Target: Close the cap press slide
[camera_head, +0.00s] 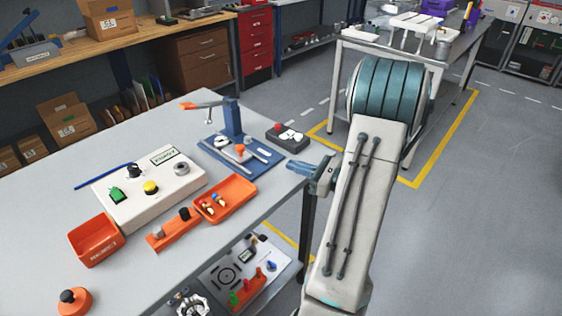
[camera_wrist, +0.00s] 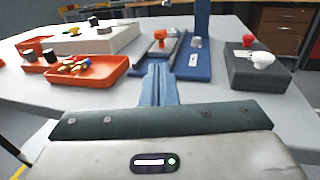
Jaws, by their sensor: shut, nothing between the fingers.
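The cap press (camera_head: 233,122) is a blue column on a flat blue base near the right edge of the table, with an orange-ended lever at its top. Its slide has an orange knob (camera_head: 240,149) and sits at the front left part of the base, out from the column. In the wrist view the press base (camera_wrist: 193,68) lies just ahead, with the orange knob (camera_wrist: 160,36) on the left. My gripper (camera_head: 293,166) is at the table's right edge, its blue fingers (camera_wrist: 158,70) shut, empty and pointing at the press, apart from the knob.
A dark grey box (camera_head: 288,138) with red and white buttons stands right of the press. An orange tray (camera_head: 225,199) with small parts lies nearer, beside a white control box (camera_head: 149,188). A second bench (camera_head: 385,52) stands behind my arm.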

